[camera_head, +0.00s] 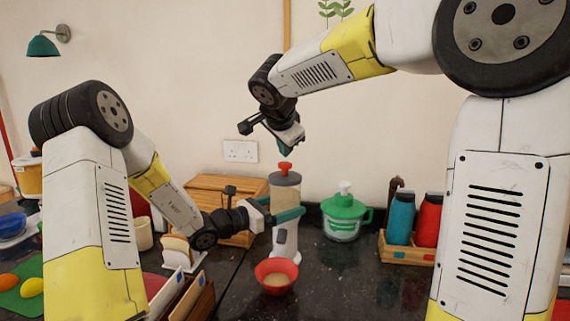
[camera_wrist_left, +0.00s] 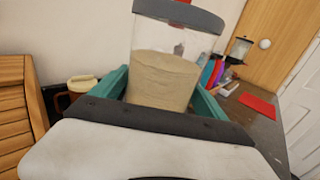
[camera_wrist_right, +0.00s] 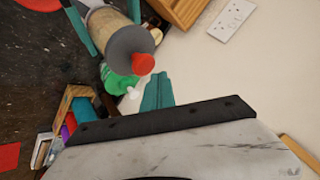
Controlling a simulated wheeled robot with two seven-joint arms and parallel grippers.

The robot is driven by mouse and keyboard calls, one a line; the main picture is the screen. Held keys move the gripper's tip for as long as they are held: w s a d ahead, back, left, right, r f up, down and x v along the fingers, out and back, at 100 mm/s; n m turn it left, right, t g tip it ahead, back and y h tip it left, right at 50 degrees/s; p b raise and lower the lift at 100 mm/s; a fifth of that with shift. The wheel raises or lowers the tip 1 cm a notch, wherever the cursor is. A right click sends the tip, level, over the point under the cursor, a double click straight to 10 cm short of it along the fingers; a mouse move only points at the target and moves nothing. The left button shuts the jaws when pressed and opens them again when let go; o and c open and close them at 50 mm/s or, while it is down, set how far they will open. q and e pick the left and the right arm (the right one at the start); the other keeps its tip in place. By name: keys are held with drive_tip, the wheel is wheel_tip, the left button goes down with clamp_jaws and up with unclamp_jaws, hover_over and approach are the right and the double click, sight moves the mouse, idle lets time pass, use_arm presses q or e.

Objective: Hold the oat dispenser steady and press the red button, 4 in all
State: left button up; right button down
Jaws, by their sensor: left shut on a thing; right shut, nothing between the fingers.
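The oat dispenser (camera_head: 284,194) stands upright on the dark counter, with a clear body of oats, a grey lid and a white base. Its red button (camera_head: 285,167) is on top; it also shows in the right wrist view (camera_wrist_right: 143,64). My left gripper (camera_head: 275,209) is shut around the clear body; in the left wrist view its teal fingers flank the oats in the dispenser (camera_wrist_left: 164,80). My right gripper (camera_head: 283,147) is shut and empty, just above the red button with a small gap. A red bowl (camera_head: 277,284) holding some oats sits below the dispenser.
A green-lidded jar (camera_head: 343,215) stands right of the dispenser. Farther right, a wooden crate (camera_head: 405,251) holds a blue and a red bottle. A wooden bread box (camera_head: 217,192) and a toast rack (camera_head: 181,252) are left. The counter right of the bowl is clear.

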sight(285, 162)
drive_tip(key=shift+f, duration=0.15)
idle(0.4)
drive_tip(key=shift+f, duration=0.25)
drive_tip(key=shift+f, duration=1.15)
idle(1.1)
drive_tip(key=shift+r, duration=1.55)
drive_tip(key=shift+r, duration=0.1)
drive_tip(key=shift+r, duration=2.4)
drive_tip(key=shift+r, duration=1.9)
